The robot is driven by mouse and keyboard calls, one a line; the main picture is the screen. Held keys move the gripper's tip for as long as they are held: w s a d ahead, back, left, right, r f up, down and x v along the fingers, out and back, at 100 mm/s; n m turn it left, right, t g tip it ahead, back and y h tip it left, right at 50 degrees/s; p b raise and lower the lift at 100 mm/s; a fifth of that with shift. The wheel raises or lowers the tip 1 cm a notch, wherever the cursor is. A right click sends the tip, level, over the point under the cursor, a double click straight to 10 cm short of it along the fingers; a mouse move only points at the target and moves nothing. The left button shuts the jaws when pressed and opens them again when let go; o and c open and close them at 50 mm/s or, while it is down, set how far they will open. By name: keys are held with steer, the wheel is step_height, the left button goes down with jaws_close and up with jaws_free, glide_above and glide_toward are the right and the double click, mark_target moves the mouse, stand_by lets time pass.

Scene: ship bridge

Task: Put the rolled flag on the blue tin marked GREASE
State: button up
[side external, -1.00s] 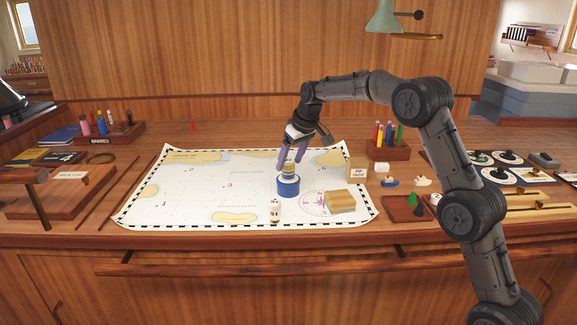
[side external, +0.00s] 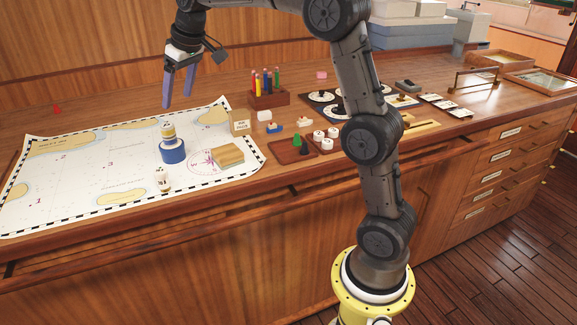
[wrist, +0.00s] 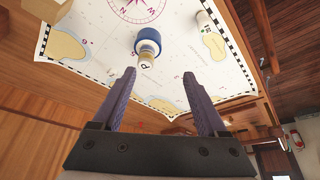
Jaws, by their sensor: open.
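A blue tin (side external: 172,153) stands upright on the chart; its label is not readable. A short pale roll with a yellowish band (side external: 168,132), apparently the rolled flag, stands upright on top of the tin. In the wrist view the blue tin (wrist: 148,40) shows with the roll (wrist: 146,67) on it, a dark letter on its side. My gripper (side external: 178,102) is open and empty, above the roll and apart from it. Its two purple fingers (wrist: 159,74) are spread in the wrist view with nothing between them.
A second small white roll (side external: 163,180) stands on the chart (side external: 85,175) in front of the tin. A tan block (side external: 228,155) and a small box (side external: 239,122) are to the right. A pen holder (side external: 268,97) stands behind. The chart's left side is largely clear.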

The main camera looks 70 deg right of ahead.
steer(key=s+a+f, duration=0.1)
steer(key=s+a, duration=0.4)
steer(key=s, duration=0.7)
steer(key=s+a, duration=0.4)
steer(key=s, duration=0.8)
steer(key=s+a+f+t, duration=0.1)
steer(key=s+f, duration=0.5)
steer(key=s, duration=0.3)
steer(key=shift+s+a+f+n, duration=0.35)
steer(key=shift+a+f+n, duration=0.05)
